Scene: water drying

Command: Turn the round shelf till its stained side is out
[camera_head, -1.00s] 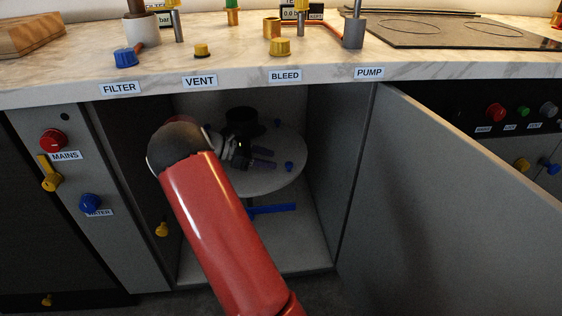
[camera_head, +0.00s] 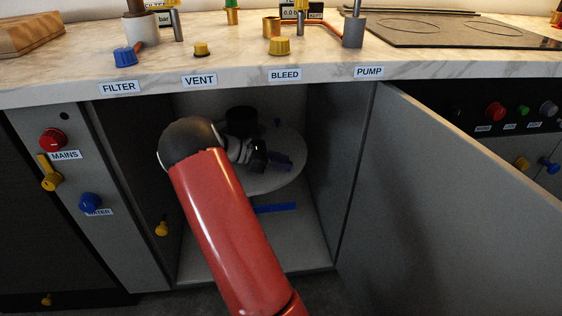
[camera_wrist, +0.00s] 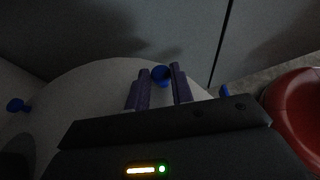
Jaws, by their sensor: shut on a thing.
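The pale round shelf (camera_head: 268,184) sits inside the open cabinet under the counter. It also shows in the wrist view (camera_wrist: 95,85). I see no clear stain on its visible part. My gripper (camera_head: 286,165) is over the shelf's front right part. In the wrist view its purple fingers (camera_wrist: 160,80) are shut on a blue peg (camera_wrist: 161,76) near the rim. That peg is hidden in the head view. Other blue pegs stand at the left (camera_wrist: 16,105) and right (camera_wrist: 224,91) in the wrist view. My red arm hides the shelf's left part.
A black cylinder (camera_head: 242,118) stands toward the shelf's back. A blue bar (camera_head: 275,208) is below the shelf. The open cabinet door (camera_head: 430,220) stands to the right, and a side wall (camera_head: 335,150) is close by.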

